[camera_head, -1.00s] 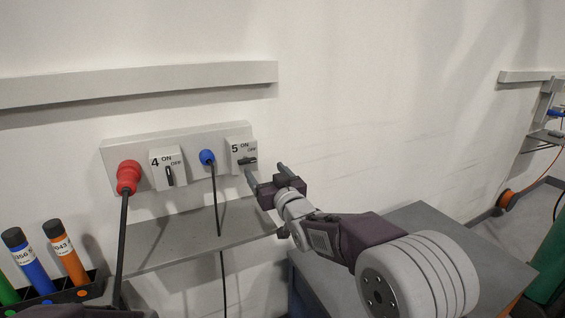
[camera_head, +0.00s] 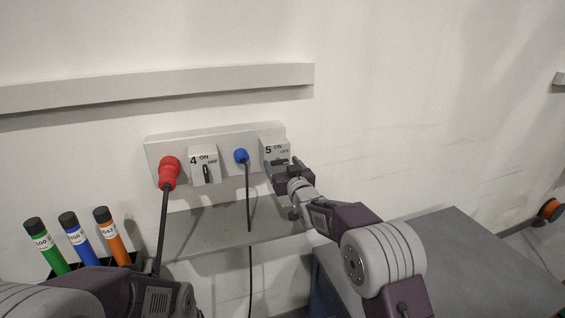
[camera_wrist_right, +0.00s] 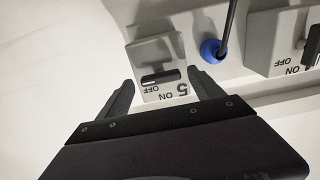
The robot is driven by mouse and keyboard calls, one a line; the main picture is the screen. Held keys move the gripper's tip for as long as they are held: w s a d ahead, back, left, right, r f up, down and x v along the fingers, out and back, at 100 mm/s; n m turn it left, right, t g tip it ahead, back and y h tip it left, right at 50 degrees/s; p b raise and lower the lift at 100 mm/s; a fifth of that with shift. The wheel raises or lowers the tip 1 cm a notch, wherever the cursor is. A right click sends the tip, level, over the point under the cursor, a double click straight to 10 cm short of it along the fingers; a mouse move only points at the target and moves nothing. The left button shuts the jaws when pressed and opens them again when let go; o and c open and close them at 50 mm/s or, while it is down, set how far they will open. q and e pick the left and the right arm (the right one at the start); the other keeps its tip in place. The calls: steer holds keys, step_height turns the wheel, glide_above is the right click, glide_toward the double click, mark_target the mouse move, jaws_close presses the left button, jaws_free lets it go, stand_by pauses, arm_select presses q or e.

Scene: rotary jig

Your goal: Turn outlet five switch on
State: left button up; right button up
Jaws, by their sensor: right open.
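The outlet five switch box (camera_head: 274,148) is a light grey block at the right end of the wall panel, marked 5, ON and OFF. It also shows in the right wrist view (camera_wrist_right: 150,52). Its black switch handle (camera_wrist_right: 161,77) lies crosswise, on the OFF side. My right gripper (camera_head: 287,165) is open at the box. In the right wrist view its two fingers (camera_wrist_right: 163,93) stand on either side of the box's lower face, with the handle between and just beyond the tips. I cannot tell whether they touch the box. My left arm shows at lower left, its gripper out of view.
A blue plug (camera_head: 241,156) with a black cable sits left of box five. Switch box four (camera_head: 203,165) and a red plug (camera_head: 168,172) are farther left. A grey shelf (camera_head: 200,236) lies below. Labelled tubes (camera_head: 78,238) stand at left.

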steer(key=shift+s+a, duration=0.1)
steer(key=shift+s, duration=0.05)
steer(key=shift+c, duration=0.9)
steer(key=c, duration=1.2)
steer(key=shift+f+n+b, duration=0.15)
steer(key=shift+n+b, duration=0.35)
steer(key=shift+b, duration=0.3)
steer(key=n+b, duration=0.8)
steer(key=b, duration=0.1)
steer(key=shift+a+f+n, duration=0.1)
steer(key=shift+f+n, duration=0.05)
steer(key=shift+n, duration=0.15)
steer(key=n+b, duration=0.2)
steer(key=n, duration=0.1)
steer(key=shift+n+b, duration=0.3)
steer(key=shift+b, duration=0.05)
steer(key=shift+n+b, duration=0.5)
steer(key=shift+n, duration=0.7)
steer(key=shift+n+b, duration=0.3)
steer(key=shift+n, duration=0.8)
